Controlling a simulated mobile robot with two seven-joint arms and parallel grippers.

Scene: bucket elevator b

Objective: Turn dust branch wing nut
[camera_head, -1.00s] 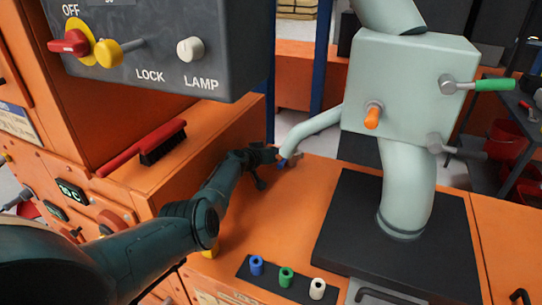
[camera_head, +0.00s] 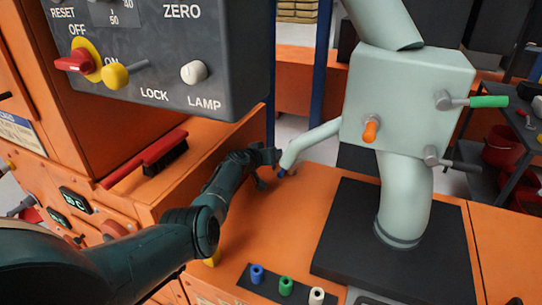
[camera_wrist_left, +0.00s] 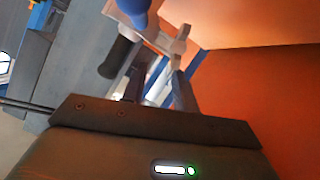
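The pale green dust branch (camera_head: 312,141) is a thin pipe slanting down to the left from the pale green box. A small blue piece (camera_head: 282,172), probably the wing nut, shows at its lower end; its wings are too small to make out. My left gripper (camera_head: 270,169) is right beside that end, with its dark fingers spread apart. I cannot tell whether a finger touches the nut. In the left wrist view, a blurred blue rounded part (camera_wrist_left: 134,7) is at the top, just beyond a dark finger. My right gripper is out of view.
The grey control panel (camera_head: 160,50) hangs at upper left. A red brush (camera_head: 150,157) lies on the orange ledge. Blue, green and white knobs (camera_head: 286,286) stand in front. The pale green box (camera_head: 408,95) has an orange knob and side handles. The orange top (camera_head: 255,225) between is clear.

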